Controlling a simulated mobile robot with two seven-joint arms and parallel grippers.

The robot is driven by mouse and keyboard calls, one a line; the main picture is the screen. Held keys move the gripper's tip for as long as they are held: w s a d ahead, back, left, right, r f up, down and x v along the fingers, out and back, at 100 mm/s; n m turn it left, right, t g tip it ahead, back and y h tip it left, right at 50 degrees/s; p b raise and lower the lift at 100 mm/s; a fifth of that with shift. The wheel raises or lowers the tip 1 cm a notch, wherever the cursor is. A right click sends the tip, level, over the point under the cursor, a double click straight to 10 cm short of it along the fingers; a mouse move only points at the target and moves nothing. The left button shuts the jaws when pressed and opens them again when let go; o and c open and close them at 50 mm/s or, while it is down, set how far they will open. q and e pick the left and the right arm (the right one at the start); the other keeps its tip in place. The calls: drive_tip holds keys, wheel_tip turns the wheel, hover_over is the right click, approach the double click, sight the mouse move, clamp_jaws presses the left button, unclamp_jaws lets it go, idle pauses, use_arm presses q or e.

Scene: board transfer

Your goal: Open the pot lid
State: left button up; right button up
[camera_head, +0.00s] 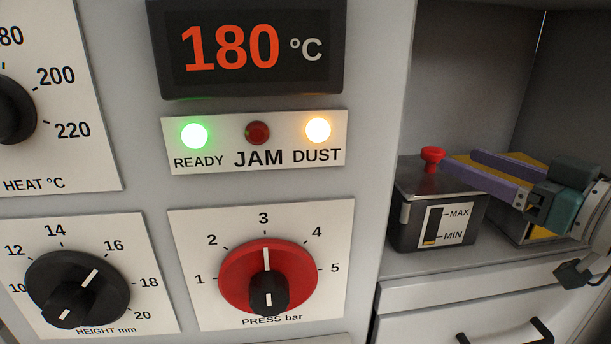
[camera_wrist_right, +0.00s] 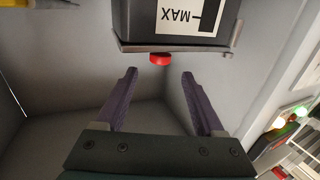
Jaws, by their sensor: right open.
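The pot (camera_head: 408,225) is a dark box with a MAX/MIN level label, standing in the open bay at the right of the head view. Its flat grey lid (camera_head: 405,178) lies on top, with a red knob (camera_head: 432,154). My right gripper (camera_head: 461,158) has purple fingers and reaches in from the right, tips close to the knob. In the right wrist view, the pot (camera_wrist_right: 136,20) appears upside down. There the knob (camera_wrist_right: 160,58) lies just ahead of the gap between the open fingertips (camera_wrist_right: 159,75), which hold nothing. My left gripper is not in view.
A yellow-lined holder (camera_head: 541,233) sits behind and below my right fingers. The bay's grey walls (camera_head: 460,70) enclose the pot. The panel at left has dials, a 180 °C display (camera_head: 245,48) and lit READY and DUST lamps.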

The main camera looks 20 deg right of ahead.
sight(413, 163)
drive_tip(key=shift+d+f, duration=0.1)
drive_tip(key=shift+f, duration=0.25)
drive_tip(key=shift+w+r, duration=0.1)
drive_tip(key=shift+w, duration=0.1)
use_arm(q)
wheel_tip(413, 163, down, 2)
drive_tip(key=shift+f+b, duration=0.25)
drive_tip(key=shift+b, duration=0.6)
use_arm(e)
drive_tip(key=w, duration=0.6)
drive_tip(key=w+a, duration=0.1)
drive_tip(key=w, duration=0.2)
drive_tip(key=shift+w, duration=0.3)
clamp_jaws()
